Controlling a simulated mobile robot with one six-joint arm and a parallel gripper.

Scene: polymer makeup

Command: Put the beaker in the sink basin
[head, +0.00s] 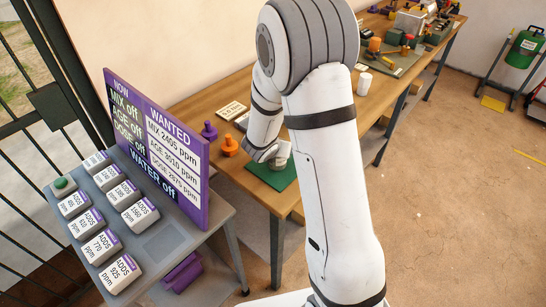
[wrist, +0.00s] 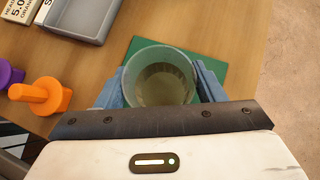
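The clear beaker (wrist: 160,78), with a murky olive liquid in it, is upright in the middle of the wrist view. My gripper (wrist: 160,85) has one blue finger on each side of the beaker, and no gap shows between fingers and wall. The beaker is over the green mat (wrist: 207,67); whether it touches the mat cannot be told. In the head view my gripper (head: 270,153) is low over the mat (head: 277,179), partly behind my arm. A grey, shallow-walled basin (wrist: 103,37) lies at the upper left of the wrist view; I cannot tell if it is the sink.
An orange knobbed piece (wrist: 42,94) and a purple one (wrist: 8,74) stand left of the beaker. A purple sign board (head: 184,175) and several white ADDS blocks (head: 120,273) are on the grey stand. A white cup (head: 364,83) and tools lie farther along the bench.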

